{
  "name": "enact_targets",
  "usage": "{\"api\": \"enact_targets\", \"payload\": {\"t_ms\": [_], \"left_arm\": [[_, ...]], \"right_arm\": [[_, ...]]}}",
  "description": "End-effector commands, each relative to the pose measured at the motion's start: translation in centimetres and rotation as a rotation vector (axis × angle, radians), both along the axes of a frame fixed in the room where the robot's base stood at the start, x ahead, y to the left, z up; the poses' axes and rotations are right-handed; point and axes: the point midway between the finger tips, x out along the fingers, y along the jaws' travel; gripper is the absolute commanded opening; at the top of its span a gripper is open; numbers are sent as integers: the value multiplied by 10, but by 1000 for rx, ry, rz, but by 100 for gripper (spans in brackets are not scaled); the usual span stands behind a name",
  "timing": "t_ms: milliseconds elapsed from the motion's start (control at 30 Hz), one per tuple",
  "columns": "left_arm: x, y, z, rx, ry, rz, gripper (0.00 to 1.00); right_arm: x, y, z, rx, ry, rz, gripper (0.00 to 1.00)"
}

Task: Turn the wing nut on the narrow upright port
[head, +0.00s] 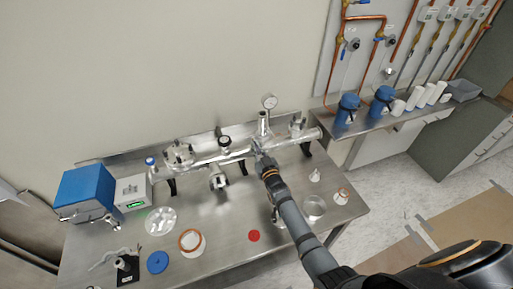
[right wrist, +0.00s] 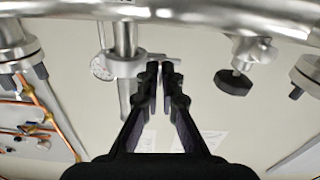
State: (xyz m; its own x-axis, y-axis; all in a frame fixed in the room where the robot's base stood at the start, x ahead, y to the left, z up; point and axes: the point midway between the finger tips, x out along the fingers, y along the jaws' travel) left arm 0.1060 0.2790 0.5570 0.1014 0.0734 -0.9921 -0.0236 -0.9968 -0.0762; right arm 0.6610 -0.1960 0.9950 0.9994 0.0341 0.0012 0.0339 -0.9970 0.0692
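The narrow upright port (head: 263,125) stands on the silver manifold tube (head: 235,153), with a round gauge (head: 270,101) above it. In the right wrist view the port (right wrist: 125,40) is left of my fingers, with a clamp around it. A grey wing nut piece (right wrist: 174,61) juts from the clamp to the right, at my fingertips. My right gripper (right wrist: 160,68) has its two black fingers close together with a narrow gap. The tips overlap the wing nut, and whether they grip it is unclear. In the head view my right gripper (head: 259,152) reaches the tube beside the port. My left gripper is not seen.
Other flanged ports (head: 297,125) stand along the tube, and a dark knob (right wrist: 234,82) is right of my fingers. The steel bench (head: 215,245) holds a blue box (head: 84,193), a grey controller (head: 131,190), dishes and a red disc (head: 254,236).

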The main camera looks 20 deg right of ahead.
Motion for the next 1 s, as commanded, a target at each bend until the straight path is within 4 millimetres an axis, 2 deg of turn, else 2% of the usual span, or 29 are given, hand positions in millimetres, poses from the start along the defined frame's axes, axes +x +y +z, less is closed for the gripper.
{"api": "enact_targets", "payload": {"t_ms": [100, 367, 467, 567, 800, 1000], "left_arm": [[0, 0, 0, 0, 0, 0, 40], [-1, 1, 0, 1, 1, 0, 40], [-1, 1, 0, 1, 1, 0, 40], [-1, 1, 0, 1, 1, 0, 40], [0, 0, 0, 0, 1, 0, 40], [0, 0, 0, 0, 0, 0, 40]], "right_arm": [[0, 0, 0, 0, -1, 0, 18], [0, 0, 0, -1, 0, 0, 18], [-7, 0, -1, -1, 1, 0, 18], [-25, -1, -2, 0, 3, 0, 18], [-84, -3, -2, -1, 3, 0, 18], [-114, -4, -1, -1, 1, 0, 18]]}}
